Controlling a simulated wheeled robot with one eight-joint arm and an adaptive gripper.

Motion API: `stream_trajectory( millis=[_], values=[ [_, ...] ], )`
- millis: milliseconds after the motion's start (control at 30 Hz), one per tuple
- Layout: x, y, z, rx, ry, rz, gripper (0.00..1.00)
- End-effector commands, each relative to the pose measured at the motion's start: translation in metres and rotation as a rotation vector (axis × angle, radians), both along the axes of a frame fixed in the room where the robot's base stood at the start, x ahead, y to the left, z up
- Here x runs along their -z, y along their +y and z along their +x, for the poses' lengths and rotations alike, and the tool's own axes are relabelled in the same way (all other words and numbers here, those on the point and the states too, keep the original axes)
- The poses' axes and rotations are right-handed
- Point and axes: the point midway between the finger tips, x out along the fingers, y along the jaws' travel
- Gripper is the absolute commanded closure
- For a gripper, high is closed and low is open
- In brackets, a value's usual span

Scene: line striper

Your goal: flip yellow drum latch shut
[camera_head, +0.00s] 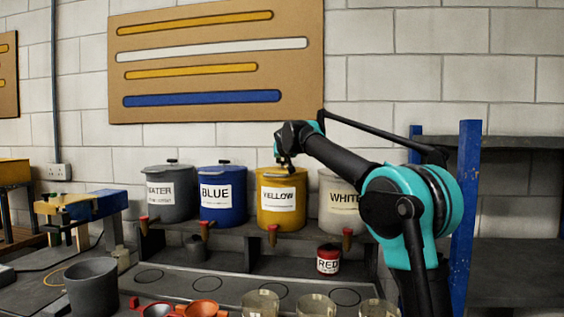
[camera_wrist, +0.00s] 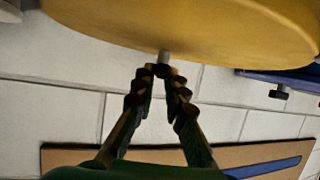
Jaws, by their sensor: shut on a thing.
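The yellow drum (camera_head: 281,217), labelled YELLOW, stands upright on the shelf between the blue and white drums. My gripper (camera_head: 285,163) reaches down to the top of its lid. In the wrist view the yellow lid (camera_wrist: 190,28) fills the upper part of the picture, seen upside down. A short grey stem (camera_wrist: 164,56) sticks out of the lid, and my gripper's fingertips (camera_wrist: 162,71) are closed on its dark end, which I take as the latch. The fingers cover most of that end, so its exact position is hard to tell.
The blue drum (camera_head: 221,217) and grey water drum (camera_head: 170,204) stand to the left, the white drum (camera_head: 338,222) close to the right, partly behind my arm. A red can (camera_head: 328,262) sits on the lower shelf. Cups and bowls stand in front.

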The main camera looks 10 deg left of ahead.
Motion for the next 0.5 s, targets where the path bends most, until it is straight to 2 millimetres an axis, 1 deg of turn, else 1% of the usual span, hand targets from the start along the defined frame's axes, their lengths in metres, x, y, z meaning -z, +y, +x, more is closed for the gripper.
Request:
stream_trajectory(
  millis=[500],
  values=[
    [-0.0002, -0.0068, 0.0024, -0.228, 0.001, 0.004, 1.00]
  ],
)
